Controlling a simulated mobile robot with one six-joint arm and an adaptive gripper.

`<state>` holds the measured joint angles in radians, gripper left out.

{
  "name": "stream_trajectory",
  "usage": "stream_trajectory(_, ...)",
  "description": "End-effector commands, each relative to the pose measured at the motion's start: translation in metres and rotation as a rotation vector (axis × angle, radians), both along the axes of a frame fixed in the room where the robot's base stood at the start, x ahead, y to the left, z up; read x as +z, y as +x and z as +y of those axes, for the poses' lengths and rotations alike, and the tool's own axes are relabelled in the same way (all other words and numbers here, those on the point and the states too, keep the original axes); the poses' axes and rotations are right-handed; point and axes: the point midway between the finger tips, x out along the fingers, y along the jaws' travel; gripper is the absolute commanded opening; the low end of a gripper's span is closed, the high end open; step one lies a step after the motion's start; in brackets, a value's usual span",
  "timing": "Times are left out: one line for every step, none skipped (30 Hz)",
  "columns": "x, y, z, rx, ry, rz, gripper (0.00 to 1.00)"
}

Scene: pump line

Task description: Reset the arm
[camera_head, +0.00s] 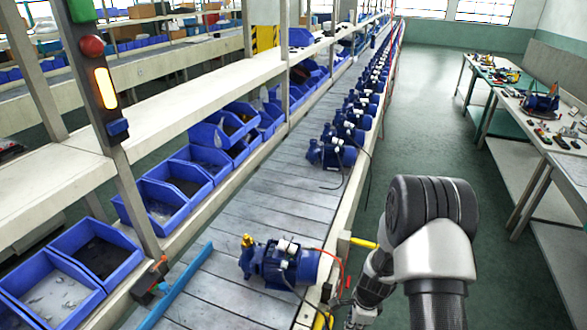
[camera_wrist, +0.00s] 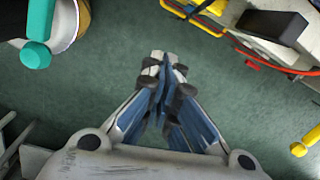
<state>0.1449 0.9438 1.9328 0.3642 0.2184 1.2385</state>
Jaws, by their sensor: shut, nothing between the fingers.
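My gripper (camera_wrist: 163,68) is shut and empty, its fingertips together over the green floor in the wrist view. In the head view my arm reaches down at the right of the conveyor, with its wrist low beside the conveyor's edge. The gripper itself is hard to make out there. The nearest blue pump (camera_head: 280,264), with a brass fitting, sits on the conveyor (camera_head: 260,205) to the left of my arm.
More pumps (camera_head: 332,152) line the conveyor into the distance. Blue bins (camera_head: 187,178) stand along its left side. A yellow handle (camera_head: 362,243) sticks out near my wrist. A workbench (camera_head: 546,140) with tools is at the right. Green floor (camera_head: 430,130) lies open between.

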Motion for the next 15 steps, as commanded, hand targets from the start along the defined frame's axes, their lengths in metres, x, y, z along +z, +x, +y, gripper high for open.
stream_trajectory(0.033, 0.009, 0.004, 0.076, -0.003, -0.035, 0.00)
stream_trajectory(0.049, 0.010, 0.007, 0.125, -0.004, -0.047, 0.00)
stream_trajectory(0.071, 0.011, 0.010, 0.189, -0.008, -0.066, 0.00)
stream_trajectory(0.087, 0.010, 0.012, 0.237, -0.011, -0.077, 0.00)
stream_trajectory(0.103, 0.010, 0.015, 0.286, -0.015, -0.091, 0.00)
stream_trajectory(0.124, 0.007, 0.018, 0.350, -0.021, -0.108, 0.00)
stream_trajectory(0.139, 0.005, 0.021, 0.398, -0.027, -0.119, 0.00)
stream_trajectory(0.154, 0.002, 0.023, 0.446, -0.034, -0.132, 0.00)
stream_trajectory(0.173, -0.003, 0.026, 0.508, -0.044, -0.148, 0.00)
stream_trajectory(0.186, -0.008, 0.028, 0.556, -0.053, -0.160, 0.00)
stream_trajectory(0.200, -0.013, 0.030, 0.603, -0.061, -0.170, 0.00)
stream_trajectory(0.217, -0.020, 0.033, 0.664, -0.073, -0.185, 0.00)
stream_trajectory(0.230, -0.026, 0.035, 0.712, -0.085, -0.197, 0.00)
stream_trajectory(0.241, -0.033, 0.037, 0.759, -0.095, -0.206, 0.00)
stream_trajectory(0.256, -0.043, 0.040, 0.820, -0.111, -0.220, 0.00)
